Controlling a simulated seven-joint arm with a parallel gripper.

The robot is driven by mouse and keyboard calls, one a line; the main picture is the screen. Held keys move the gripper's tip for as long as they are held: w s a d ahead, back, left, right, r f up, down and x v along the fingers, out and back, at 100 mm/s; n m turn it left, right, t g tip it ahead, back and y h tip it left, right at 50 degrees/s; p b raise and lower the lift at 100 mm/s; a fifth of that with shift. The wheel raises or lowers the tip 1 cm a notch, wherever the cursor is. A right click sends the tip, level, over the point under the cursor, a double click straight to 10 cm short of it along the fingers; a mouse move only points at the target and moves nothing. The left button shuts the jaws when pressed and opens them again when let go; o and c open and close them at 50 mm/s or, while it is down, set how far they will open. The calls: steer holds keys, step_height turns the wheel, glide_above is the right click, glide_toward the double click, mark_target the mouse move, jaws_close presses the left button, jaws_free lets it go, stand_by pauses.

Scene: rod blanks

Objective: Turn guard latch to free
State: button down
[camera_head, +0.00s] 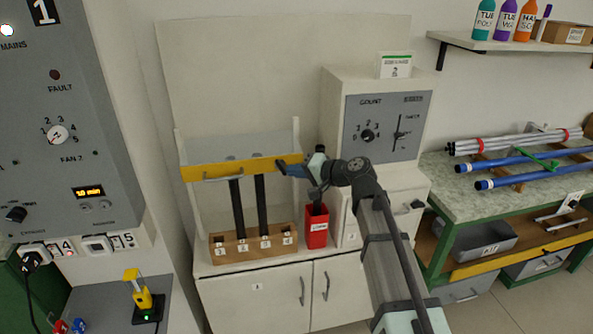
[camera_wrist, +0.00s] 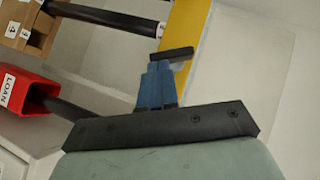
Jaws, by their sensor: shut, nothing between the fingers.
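The guard is a clear panel with a yellow bar (camera_head: 230,170) across the front of the rod rack. Its latch (camera_head: 281,167) is a short black lever at the bar's right end. In the wrist view the latch (camera_wrist: 174,54) lies across the edge of the yellow bar (camera_wrist: 183,35), just beyond my fingertips. My gripper (camera_head: 288,170) has blue fingers, shut and empty, at the latch; they also show in the wrist view (camera_wrist: 158,68). The fingertips are against or very near the latch; I cannot tell whether they touch.
Below the guard, a wooden block (camera_head: 253,246) holds two upright dark rods (camera_head: 262,205). A red LOAN bin (camera_head: 316,232) with a dark rod stands right of it, below my gripper. A grey control box (camera_head: 388,125) with a knob stands behind right. A bench (camera_head: 440,170) holds rods farther right.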

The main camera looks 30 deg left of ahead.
steer(key=shift+s+a+f+m+g+y, duration=0.2)
steer(key=shift+f+m+y, duration=0.15)
steer(key=shift+y, duration=0.1)
steer(key=shift+s+a+f+m+g+y, duration=0.15)
steer(key=shift+s+f+m+g+y, duration=0.05)
steer(key=shift+f+m+y, duration=0.2)
steer(key=shift+s+a+f, duration=0.1)
steer(key=shift+f, duration=0.1)
stand_by(0.4)
steer(key=w+d, duration=0.3)
steer(key=d, duration=1)
steer(key=shift+w+d+r, duration=0.15)
steer(key=shift+w+d, duration=0.1)
steer(key=shift+s, duration=0.1)
